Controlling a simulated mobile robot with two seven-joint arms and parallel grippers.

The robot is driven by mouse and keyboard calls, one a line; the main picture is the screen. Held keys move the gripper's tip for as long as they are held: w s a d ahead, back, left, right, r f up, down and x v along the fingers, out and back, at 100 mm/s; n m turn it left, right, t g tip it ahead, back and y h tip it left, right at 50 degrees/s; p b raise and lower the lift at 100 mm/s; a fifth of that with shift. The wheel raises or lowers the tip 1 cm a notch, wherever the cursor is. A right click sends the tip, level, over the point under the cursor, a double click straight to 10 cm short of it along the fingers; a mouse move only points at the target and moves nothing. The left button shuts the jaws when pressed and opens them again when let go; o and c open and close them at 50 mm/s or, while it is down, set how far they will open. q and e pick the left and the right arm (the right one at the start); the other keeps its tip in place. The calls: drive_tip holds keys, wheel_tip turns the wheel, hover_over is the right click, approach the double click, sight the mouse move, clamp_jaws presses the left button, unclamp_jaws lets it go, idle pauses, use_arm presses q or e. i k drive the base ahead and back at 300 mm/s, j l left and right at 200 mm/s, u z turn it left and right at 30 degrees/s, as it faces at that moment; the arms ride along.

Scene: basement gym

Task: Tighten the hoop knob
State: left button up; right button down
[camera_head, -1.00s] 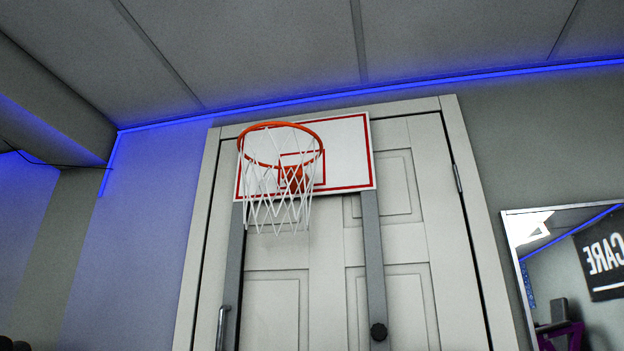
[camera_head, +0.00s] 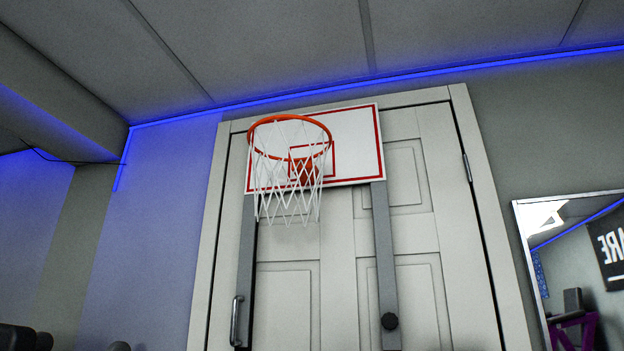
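The basketball hoop has an orange rim (camera_head: 322,124), a white net (camera_head: 288,185) and a white backboard with red lines (camera_head: 358,138). The backboard hangs at the top of a white door, with a second grey strap (camera_head: 246,250) at its left. Neither of my grippers is in view. How tight the knob is cannot be told.
The white panelled door (camera_head: 420,230) is closed, with a metal handle (camera_head: 235,320) at lower left. A mirror (camera_head: 575,260) hangs on the right wall. Dark rounded shapes (camera_head: 22,338) show at the bottom left corner. The floor is out of view.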

sight(389, 322)
drive_tip(key=i+j, duration=0.25)
drive_tip(key=j, duration=0.2)
drive_tip(key=i+j, duration=0.25)
drive_tip(key=j, duration=0.15)
drive_tip(key=j+z, duration=0.15)
drive_tip(key=z, duration=0.3)
drive_tip(key=i+j+z, duration=0.1)
drive_tip(key=z, duration=0.4)
